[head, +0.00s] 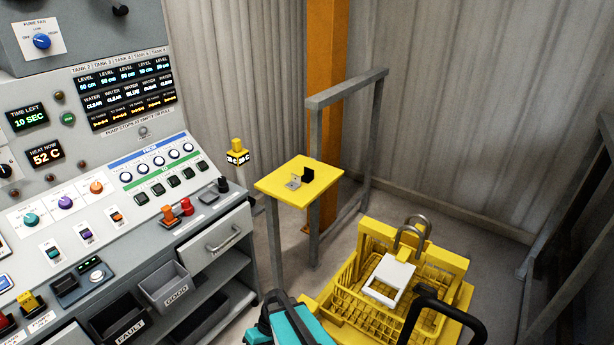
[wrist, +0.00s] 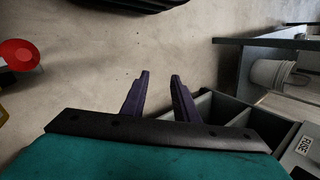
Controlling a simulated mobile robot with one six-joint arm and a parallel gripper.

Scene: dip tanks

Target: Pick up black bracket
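The black bracket (head: 308,174) is a small dark piece on the yellow stand top (head: 327,168) in the head view. A small grey bracket (head: 293,182) lies beside it, to its left. In the wrist view my gripper (wrist: 161,75) has two purple fingers set apart with bare floor between them. It is open and empty. The wrist view shows neither the black bracket nor the yellow stand. In the head view my teal arm part shows at the bottom, in front of and below the stand; the fingertips are hidden there.
A yellow basket (head: 335,297) with a white frame (head: 390,280) in it stands to the right of the stand. The control console (head: 95,190) fills the left, with grey bins (head: 165,284) below. An orange post (head: 326,60) and a grey frame (head: 345,90) rise behind the stand.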

